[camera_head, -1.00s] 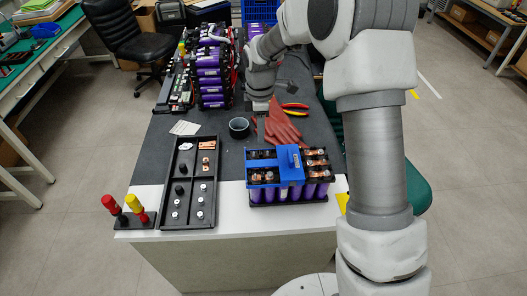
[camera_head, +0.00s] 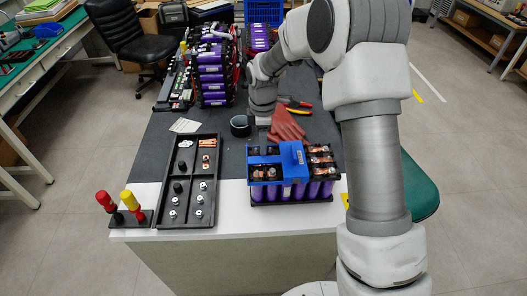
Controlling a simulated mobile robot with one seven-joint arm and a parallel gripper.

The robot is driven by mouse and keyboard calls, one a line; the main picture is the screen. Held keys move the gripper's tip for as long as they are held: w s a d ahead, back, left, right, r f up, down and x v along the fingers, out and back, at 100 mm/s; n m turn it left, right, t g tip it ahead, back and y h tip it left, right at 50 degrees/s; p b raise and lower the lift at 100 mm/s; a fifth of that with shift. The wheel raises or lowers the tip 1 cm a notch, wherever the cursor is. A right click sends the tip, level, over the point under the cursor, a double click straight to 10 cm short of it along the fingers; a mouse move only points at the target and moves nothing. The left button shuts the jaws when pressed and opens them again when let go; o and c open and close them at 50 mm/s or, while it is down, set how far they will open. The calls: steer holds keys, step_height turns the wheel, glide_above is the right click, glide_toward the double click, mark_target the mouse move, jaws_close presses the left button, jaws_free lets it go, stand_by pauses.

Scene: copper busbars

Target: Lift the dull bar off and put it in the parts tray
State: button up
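The battery pack (camera_head: 292,190) with purple cells stands at the front of the table. A blue cover (camera_head: 290,158) lies over its left and middle part. Copper bars (camera_head: 321,160) show on its uncovered right side, and more copper shows through the cover's openings at left. I cannot tell which bar is the dull one. The black parts tray (camera_head: 160,200) lies to the left of the pack. My gripper (camera_head: 262,121) is behind the pack, beside the red glove, apart from the bars. Its fingers are too small and hidden to read.
The tray holds a copper bar (camera_head: 207,142) and several small fasteners. Red and yellow-handled tools (camera_head: 118,205) stand left of it. A dark round roll (camera_head: 240,126), red gloves (camera_head: 289,128) and pliers (camera_head: 298,104) lie behind the pack. Tall purple battery stacks (camera_head: 213,75) stand farther back.

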jaws_close()
steer(key=shift+r+p, duration=1.55)
steer(key=shift+r, duration=0.5)
